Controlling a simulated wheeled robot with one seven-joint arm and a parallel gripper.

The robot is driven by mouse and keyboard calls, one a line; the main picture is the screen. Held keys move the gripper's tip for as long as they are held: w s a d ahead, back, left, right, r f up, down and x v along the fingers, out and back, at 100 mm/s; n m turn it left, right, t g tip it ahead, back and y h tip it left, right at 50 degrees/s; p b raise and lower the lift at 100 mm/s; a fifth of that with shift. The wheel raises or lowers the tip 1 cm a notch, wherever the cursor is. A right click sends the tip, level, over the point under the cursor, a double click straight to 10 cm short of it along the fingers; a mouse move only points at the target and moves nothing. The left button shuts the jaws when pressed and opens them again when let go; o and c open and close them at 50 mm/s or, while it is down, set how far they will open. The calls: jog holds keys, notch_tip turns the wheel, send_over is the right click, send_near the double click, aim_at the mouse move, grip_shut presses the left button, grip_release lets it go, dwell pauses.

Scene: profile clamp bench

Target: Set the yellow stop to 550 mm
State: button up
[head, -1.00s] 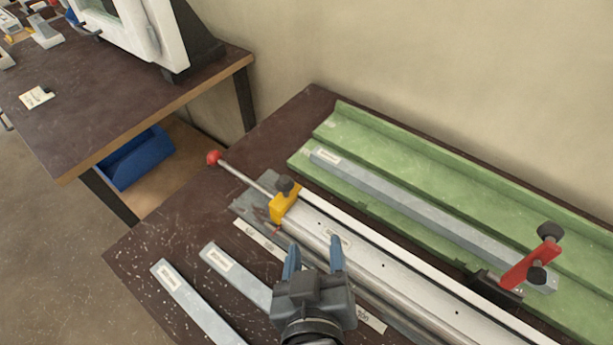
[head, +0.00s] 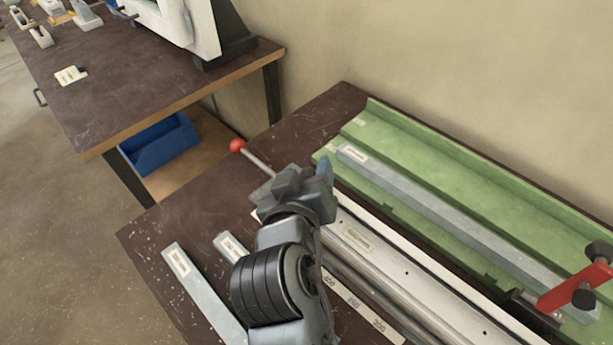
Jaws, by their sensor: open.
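The yellow stop is not visible now; my gripper and wrist cover the part of the rail where it sat a second ago. My gripper (head: 308,172) is over the far left end of the silver rail (head: 400,290), pointing away from me. One blue fingertip (head: 325,172) shows; the other is hidden. The jaws are open, and I cannot tell whether they are around the stop.
A rod with a red ball (head: 237,146) sticks out past the rail's far end. A grey profile (head: 440,220) lies in the green channel (head: 440,165) behind, with a red clamp arm (head: 575,287) at right. Loose flat bars (head: 200,290) lie at left. A second table (head: 150,100) stands beyond.

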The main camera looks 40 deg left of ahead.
jog(key=shift+w+a, duration=0.1)
jog(key=shift+w, duration=0.05)
jog(key=shift+c, duration=0.2)
grip_shut()
dwell(0.3)
